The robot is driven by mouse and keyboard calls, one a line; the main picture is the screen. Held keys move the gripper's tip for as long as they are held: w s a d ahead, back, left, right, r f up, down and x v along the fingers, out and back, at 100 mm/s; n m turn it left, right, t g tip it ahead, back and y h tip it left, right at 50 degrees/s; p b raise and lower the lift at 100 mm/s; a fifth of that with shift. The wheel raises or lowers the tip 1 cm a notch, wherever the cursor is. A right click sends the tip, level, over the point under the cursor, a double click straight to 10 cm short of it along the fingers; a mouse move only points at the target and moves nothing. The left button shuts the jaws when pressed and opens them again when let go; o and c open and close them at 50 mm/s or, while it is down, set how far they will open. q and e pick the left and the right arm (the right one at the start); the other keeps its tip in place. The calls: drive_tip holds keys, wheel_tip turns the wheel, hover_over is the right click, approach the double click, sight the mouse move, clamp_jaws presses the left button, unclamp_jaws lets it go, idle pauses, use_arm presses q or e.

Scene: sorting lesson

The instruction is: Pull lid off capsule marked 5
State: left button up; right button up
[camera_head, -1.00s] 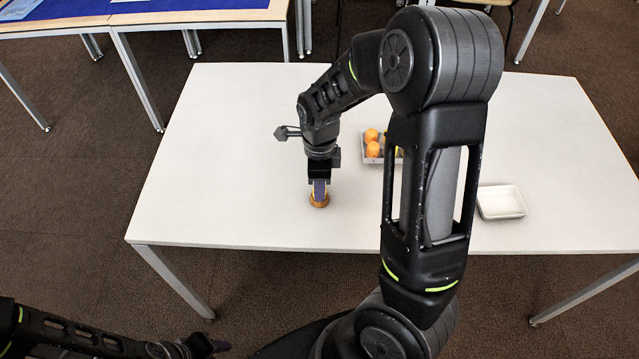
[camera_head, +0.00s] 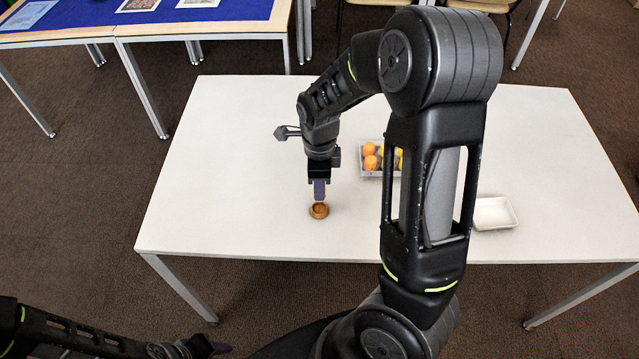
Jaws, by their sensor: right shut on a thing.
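My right gripper (camera_head: 319,194) is shut, its purple fingers pointing straight down over the left-middle of the white table. A small orange-brown piece shows at its fingertips, mostly hidden by them; I cannot tell whether it is a lid or a whole capsule. Right below is a round brown ring-shaped holder (camera_head: 318,212) on the table, its rim and hollow partly visible. Several orange and yellow round capsules (camera_head: 370,163) sit in a grey tray (camera_head: 365,173) behind my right arm. No number is readable. My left gripper (camera_head: 215,348) is low at the bottom left, away from the table; its opening is unclear.
An empty white bin (camera_head: 494,213) stands at the right on the white table (camera_head: 230,150). My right arm hides part of the grey tray and the table's middle. The table's left side is clear. A blue-topped table (camera_head: 220,14) stands behind.

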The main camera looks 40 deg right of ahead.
drive_tip(key=shift+r+p, duration=0.4)
drive_tip(key=shift+r, duration=0.35)
drive_tip(key=shift+n, duration=0.3)
drive_tip(key=shift+s+n, duration=0.25)
drive_tip(key=shift+n, duration=0.75)
drive_tip(key=shift+r+n, duration=0.1)
drive_tip(key=shift+n, duration=0.6)
drive_tip(key=n, duration=0.2)
drive_tip(key=r+n, duration=0.1)
drive_tip(key=n, duration=0.1)
drive_tip(key=shift+w, duration=0.4)
drive_tip(key=w+a+r+n, duration=0.8)
drive_tip(key=w+a+n, duration=0.2)
drive_tip(key=n, duration=0.7)
drive_tip(key=shift+a+r, duration=0.15)
drive_tip(key=shift+a, duration=1)
